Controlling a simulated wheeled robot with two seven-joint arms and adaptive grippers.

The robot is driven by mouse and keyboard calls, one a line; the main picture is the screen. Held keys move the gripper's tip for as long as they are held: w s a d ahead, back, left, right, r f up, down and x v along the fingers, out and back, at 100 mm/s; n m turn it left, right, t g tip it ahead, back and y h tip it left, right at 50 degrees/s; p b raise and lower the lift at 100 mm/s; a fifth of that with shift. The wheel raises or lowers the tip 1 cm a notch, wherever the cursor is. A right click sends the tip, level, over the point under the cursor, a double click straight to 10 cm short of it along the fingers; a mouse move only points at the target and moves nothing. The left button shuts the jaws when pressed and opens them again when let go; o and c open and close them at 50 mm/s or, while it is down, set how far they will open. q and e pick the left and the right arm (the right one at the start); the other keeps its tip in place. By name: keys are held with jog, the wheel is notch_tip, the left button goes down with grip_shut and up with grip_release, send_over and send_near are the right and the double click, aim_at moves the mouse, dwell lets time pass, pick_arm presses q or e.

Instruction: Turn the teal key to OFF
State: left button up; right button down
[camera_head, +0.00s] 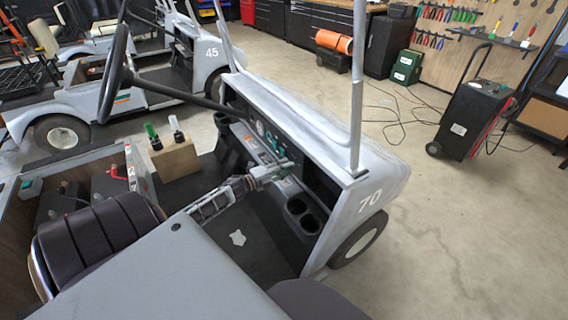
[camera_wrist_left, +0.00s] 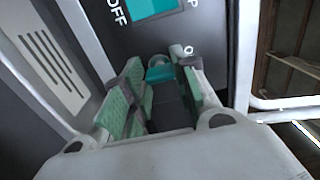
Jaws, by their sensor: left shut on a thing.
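The teal key (camera_wrist_left: 160,74) shows in the left wrist view, low on the dark dash panel, between the tips of my left gripper (camera_wrist_left: 158,78). The green-padded fingers stand on either side of it and are shut on it. Its exact turn angle is hard to tell, as the fingers hide part of it. In the head view my left gripper (camera_head: 276,172) reaches to the dash of the grey cart numbered 70 (camera_head: 370,199), and the key is hidden there. My right gripper is not in view.
A teal switch (camera_wrist_left: 150,9) with OFF lettering beside it sits above the key. A steering wheel (camera_head: 115,72) is at the left of the dash and cup holders (camera_head: 303,214) are at the right. A wooden block (camera_head: 174,158) with two upright handles stands beyond the seat.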

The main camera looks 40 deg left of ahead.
pick_arm(q)
jog(key=o, duration=1)
jog(key=shift+o, duration=0.2)
jog(key=shift+s, duration=0.15)
jog(key=v, duration=1.1)
jog(key=shift+s+a, duration=0.2)
jog(key=shift+s, duration=0.15)
